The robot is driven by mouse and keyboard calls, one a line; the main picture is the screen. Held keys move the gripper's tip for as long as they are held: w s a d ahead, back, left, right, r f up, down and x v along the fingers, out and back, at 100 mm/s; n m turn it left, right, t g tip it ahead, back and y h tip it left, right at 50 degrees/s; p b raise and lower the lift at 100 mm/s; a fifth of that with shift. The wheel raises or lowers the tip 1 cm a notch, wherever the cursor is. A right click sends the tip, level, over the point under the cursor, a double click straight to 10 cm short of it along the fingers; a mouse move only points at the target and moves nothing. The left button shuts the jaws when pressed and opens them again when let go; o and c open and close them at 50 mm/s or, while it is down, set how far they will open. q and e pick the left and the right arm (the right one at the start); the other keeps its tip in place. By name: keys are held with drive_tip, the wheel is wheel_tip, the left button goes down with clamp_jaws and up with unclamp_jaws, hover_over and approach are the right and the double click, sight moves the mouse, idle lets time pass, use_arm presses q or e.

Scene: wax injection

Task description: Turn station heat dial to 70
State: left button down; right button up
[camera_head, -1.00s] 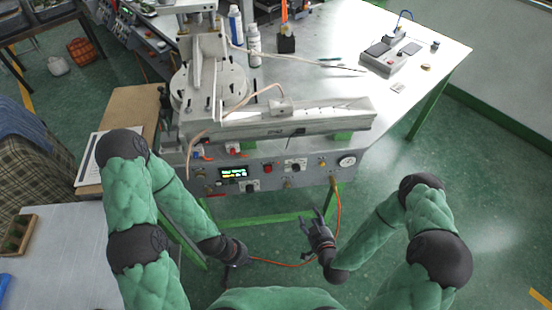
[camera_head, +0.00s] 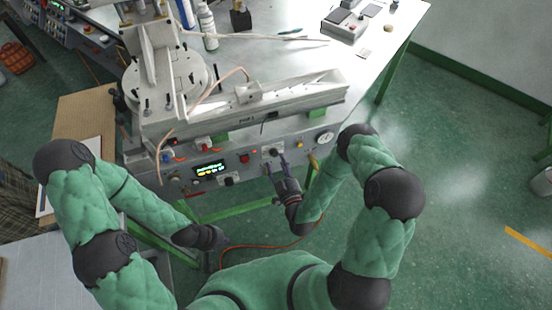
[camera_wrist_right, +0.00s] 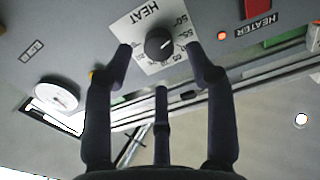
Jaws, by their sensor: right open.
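The heat dial (camera_wrist_right: 158,43) is a round black knob with a light pointer mark on a white plate lettered HEAT with a number scale. In the head view the dial (camera_head: 271,151) sits on the front panel of the station (camera_head: 240,160). My right gripper (camera_head: 276,160) is just in front of it; in the right wrist view its open fingers (camera_wrist_right: 160,62) stand either side of the knob, apart from it as far as I can tell. The exact pointer reading is too small to tell. My left gripper (camera_head: 215,238) hangs low at the left, its fingers unclear.
A red heater switch (camera_wrist_right: 258,10) with a lit red lamp (camera_wrist_right: 222,36) is beside the dial plate. A lit display (camera_head: 209,168), a second knob (camera_head: 228,179) and a gauge (camera_head: 325,138) share the panel. An orange cable (camera_head: 262,246) hangs below.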

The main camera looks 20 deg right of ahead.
sight(275, 155)
drive_tip(key=shift+w+a, duration=0.1)
drive_tip(key=shift+w, duration=1.35)
drive_tip(key=c, duration=1.1)
